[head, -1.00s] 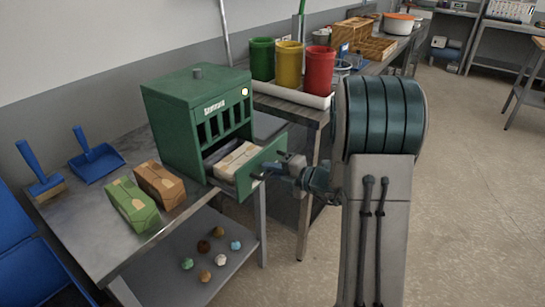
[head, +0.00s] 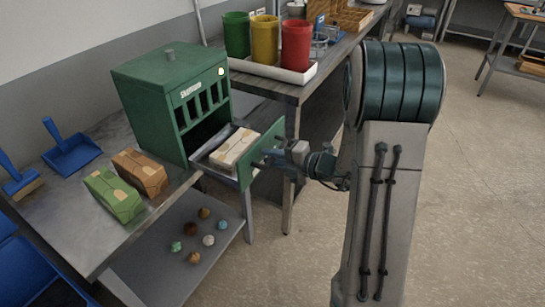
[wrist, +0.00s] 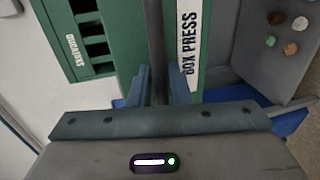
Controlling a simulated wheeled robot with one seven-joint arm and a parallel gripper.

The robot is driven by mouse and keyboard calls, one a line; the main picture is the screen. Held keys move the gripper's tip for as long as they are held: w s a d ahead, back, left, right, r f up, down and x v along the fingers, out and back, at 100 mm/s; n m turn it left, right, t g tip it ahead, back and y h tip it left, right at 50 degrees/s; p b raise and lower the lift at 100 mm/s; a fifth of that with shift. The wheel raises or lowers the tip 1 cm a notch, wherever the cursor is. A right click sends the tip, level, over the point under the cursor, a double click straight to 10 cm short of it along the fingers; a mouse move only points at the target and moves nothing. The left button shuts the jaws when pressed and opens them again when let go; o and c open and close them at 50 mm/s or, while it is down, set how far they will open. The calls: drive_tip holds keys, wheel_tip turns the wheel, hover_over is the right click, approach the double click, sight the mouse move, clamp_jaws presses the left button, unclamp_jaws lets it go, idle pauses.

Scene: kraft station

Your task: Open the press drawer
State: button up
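The green press (head: 165,100) stands on the metal table. Its drawer (head: 248,160) is pulled well out of the front, with a cardboard box (head: 234,148) lying inside. The drawer's front panel reads "BOX PRESS" in the wrist view (wrist: 190,50). My gripper (head: 268,160) is at the outer face of the drawer front. In the wrist view its two fingers (wrist: 160,88) stand on either side of the dark handle bar (wrist: 156,40) and appear closed on it. The exact finger contact is hard to see.
A green box (head: 114,194) and a brown box (head: 140,172) lie left of the press. A blue dustpan (head: 70,152) and brush (head: 22,182) are farther left. Several small balls lie on the lower shelf (head: 165,268). Coloured bins in a tray (head: 262,68) stand behind.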

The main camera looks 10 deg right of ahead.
drive_tip(key=p+v, duration=0.1)
drive_tip(key=v, duration=1.2)
drive_tip(key=shift+s+d, duration=0.25)
drive_tip(key=shift+s, duration=0.1)
drive_tip(key=shift+a+r, duration=0.1)
drive_tip(key=s+a+r+n+g+h+p, duration=0.45)
drive_tip(key=s+a+n+g, duration=0.65)
drive_tip(key=n, duration=1.2)
drive_tip(key=s+d+r+n+t+h+p, duration=0.2)
drive_tip(key=r+n+h, duration=0.1)
drive_tip(key=n, duration=0.7)
drive_tip(key=s+d+r+n+t+h+p, duration=0.1)
drive_tip(key=r+n+h, duration=0.3)
drive_tip(key=n, duration=0.6)
drive_tip(key=shift+s+d+r+n+t+p, duration=0.25)
drive_tip(key=shift+s+d+n+t+p, duration=0.15)
drive_tip(key=shift+s+d+p, duration=0.05)
